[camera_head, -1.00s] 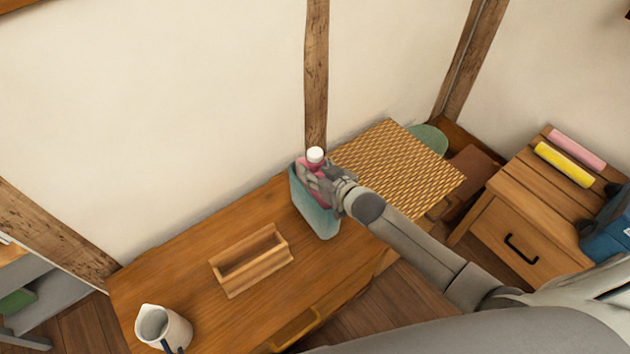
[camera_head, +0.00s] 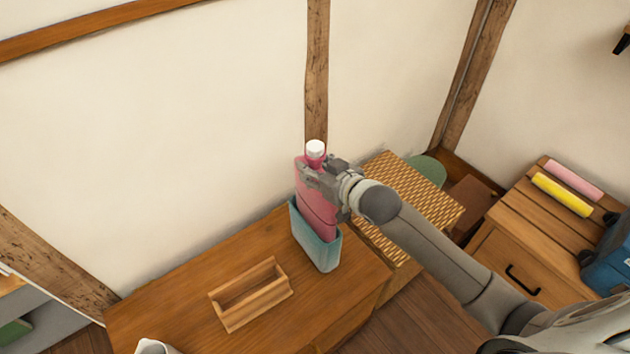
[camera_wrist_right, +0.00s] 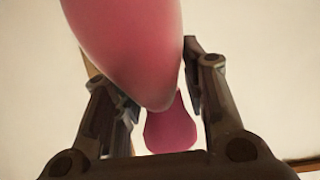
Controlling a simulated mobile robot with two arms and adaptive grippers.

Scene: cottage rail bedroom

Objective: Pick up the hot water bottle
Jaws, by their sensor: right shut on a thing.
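The hot water bottle (camera_head: 312,208) is pink-red with a white cap, upright, its lower part inside a teal holder (camera_head: 318,249) at the back right of the wooden desk. My right gripper (camera_head: 318,178) is shut on the bottle's upper part just below the cap. In the right wrist view the pink bottle (camera_wrist_right: 125,45) fills the space between the fingers of my right gripper (camera_wrist_right: 160,95). The bottle's bottom is hidden by the holder. My left gripper is not in view.
The desk (camera_head: 190,285) bears an open wooden box (camera_head: 250,297) left of the holder and a partly cut-off white jug (camera_head: 155,347). A woven-top piece (camera_head: 425,185) stands right of the desk. A nightstand (camera_head: 530,240) holds yellow and pink rolls.

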